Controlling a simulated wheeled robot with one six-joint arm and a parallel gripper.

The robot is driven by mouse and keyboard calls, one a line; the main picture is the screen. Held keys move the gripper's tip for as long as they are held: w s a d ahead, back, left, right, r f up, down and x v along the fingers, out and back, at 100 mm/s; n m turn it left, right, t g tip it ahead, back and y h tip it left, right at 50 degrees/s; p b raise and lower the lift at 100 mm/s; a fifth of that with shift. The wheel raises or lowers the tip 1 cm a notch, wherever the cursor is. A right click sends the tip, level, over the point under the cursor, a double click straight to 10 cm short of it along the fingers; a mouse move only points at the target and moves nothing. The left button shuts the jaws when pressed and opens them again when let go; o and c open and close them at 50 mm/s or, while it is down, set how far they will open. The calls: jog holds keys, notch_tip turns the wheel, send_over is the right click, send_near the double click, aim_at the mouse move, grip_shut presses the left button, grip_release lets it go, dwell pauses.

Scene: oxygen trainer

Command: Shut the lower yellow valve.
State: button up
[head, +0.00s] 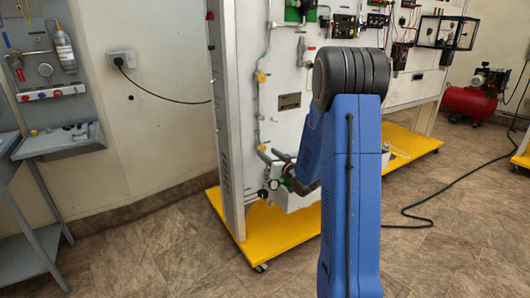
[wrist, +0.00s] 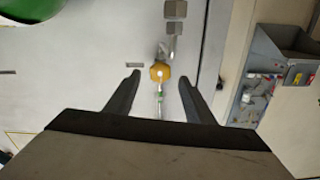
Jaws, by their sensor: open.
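In the head view, a lower yellow valve (head: 262,148) sits on the thin pipe along the left side of the white panel. An upper yellow valve (head: 260,77) sits higher on the same pipe. In the wrist view, a round yellow valve (wrist: 160,72) shows between and beyond the fingertips; I cannot tell for certain which of the two it is. My gripper (wrist: 159,79) is open, with one dark finger on each side of that valve in the picture and nothing held. In the head view my blue arm hides part of the panel and much of the gripper.
The white panel stands on a yellow base (head: 253,236) with castors. A grey tool bench (head: 62,141) stands at the left and also shows in the wrist view (wrist: 262,105). A red compressor (head: 470,103) stands at the far right. A black cable (head: 440,192) lies on the floor.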

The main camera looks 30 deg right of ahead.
aim_at(263, 149)
jog(key=shift+w, duration=1.65)
jog(key=c, duration=1.1)
jog(key=shift+o, duration=0.2)
jog(key=shift+m, duration=0.8)
jog(key=o, duration=1.1)
jog(key=shift+c, duration=0.2)
jog(key=s, duration=1.7)
jog(key=shift+s+d, duration=0.25)
jog(key=shift+w, duration=0.1)
